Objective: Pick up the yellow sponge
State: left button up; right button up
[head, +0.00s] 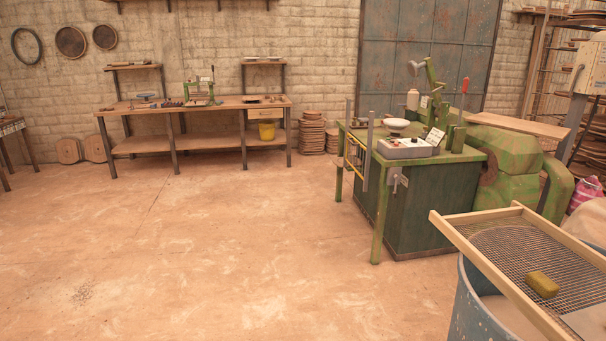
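The yellow sponge (543,284) is a small, dull yellow block at the lower right of the head view. The sieve rests across the top of a blue drum (478,312). Neither of my grippers shows in the head view.
A green machine bench (425,195) stands left of and behind the drum, with a green rounded machine (515,165) beside it. A long wooden workbench (200,108) runs along the back wall. The floor (220,240) in the middle and left is clear.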

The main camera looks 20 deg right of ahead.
aim_at(537, 280)
jog(key=i+z, duration=0.35)
jog(key=i, duration=0.15)
jog(key=i+z, duration=0.3)
jog(key=i, duration=0.25)
jog(key=i+j+z, duration=0.35)
jog(key=i, duration=0.15)
